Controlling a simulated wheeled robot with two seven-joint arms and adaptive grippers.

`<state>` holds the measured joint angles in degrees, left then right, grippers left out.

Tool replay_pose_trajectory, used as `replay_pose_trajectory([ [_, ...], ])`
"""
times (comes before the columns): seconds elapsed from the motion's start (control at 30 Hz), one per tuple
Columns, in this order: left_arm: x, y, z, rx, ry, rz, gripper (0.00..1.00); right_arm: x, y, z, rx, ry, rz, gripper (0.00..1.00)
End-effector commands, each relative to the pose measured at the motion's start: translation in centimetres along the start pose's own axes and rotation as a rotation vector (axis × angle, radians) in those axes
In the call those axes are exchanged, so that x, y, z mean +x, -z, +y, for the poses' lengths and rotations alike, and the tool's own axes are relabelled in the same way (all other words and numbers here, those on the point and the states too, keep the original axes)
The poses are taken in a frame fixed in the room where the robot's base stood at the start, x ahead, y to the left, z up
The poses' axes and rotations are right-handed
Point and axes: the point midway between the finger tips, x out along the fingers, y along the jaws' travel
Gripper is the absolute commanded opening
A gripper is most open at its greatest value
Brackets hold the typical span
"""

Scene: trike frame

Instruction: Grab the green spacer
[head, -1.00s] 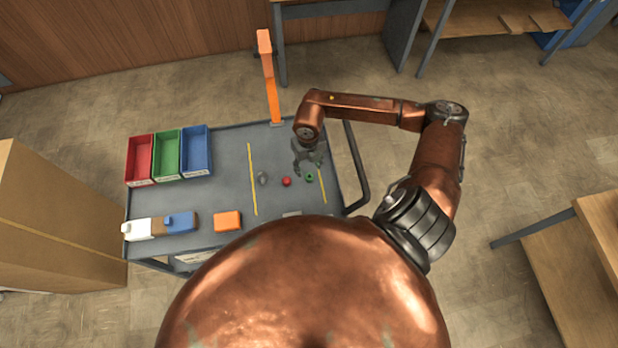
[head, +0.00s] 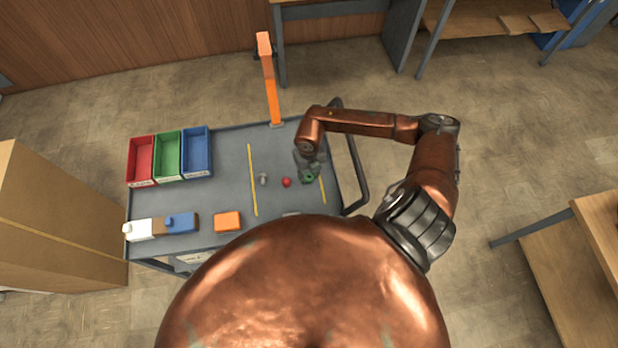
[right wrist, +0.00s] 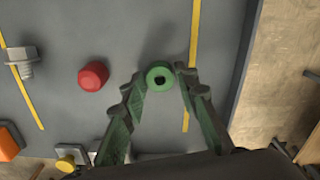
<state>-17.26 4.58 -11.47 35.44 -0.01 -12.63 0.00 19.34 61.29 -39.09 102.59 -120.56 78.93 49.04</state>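The green spacer (head: 309,177) is a small ring with a dark hole on the grey cart top, near the right yellow line. In the right wrist view, the green spacer (right wrist: 160,77) lies between the fingertips of my right gripper (right wrist: 161,79). The fingers are apart on either side of it, with very little room, and I cannot tell whether they touch it. In the head view, my right gripper (head: 308,166) is low at the spacer and partly covers it. My left gripper is not in view.
A red round part (right wrist: 93,76) and a grey bolt (right wrist: 20,62) lie left of the spacer. Red (head: 141,161), green (head: 167,155) and blue (head: 197,151) bins stand at the cart's back left. An orange post (head: 270,85) rises at the back edge. A dark handle (head: 355,165) is at right.

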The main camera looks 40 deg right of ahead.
Motion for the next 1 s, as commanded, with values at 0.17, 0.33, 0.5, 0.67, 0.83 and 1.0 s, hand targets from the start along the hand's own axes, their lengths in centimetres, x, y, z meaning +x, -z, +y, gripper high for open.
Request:
replay_pose_trajectory([
  [0.17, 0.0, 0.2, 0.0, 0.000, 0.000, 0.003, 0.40, 0.0, 0.0, 0.0, 0.000, 0.000, 0.000, 0.14],
  [0.33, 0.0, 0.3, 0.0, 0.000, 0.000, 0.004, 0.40, 0.0, 0.0, 0.0, 0.000, 0.000, 0.000, 0.03],
  [0.5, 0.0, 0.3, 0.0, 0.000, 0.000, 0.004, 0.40, -0.1, 0.0, 0.0, 0.000, 0.000, -0.001, 0.00],
  [0.67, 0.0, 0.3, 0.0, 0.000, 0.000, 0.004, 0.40, -0.1, 0.0, 0.0, 0.000, 0.000, -0.001, 0.00],
  [0.83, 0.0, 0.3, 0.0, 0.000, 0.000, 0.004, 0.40, -0.9, -0.1, 0.0, -0.001, -0.001, -0.001, 0.00],
  [1.0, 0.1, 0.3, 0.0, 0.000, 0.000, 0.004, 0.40, -3.2, -0.1, 0.0, -0.002, 0.000, -0.004, 0.00],
])
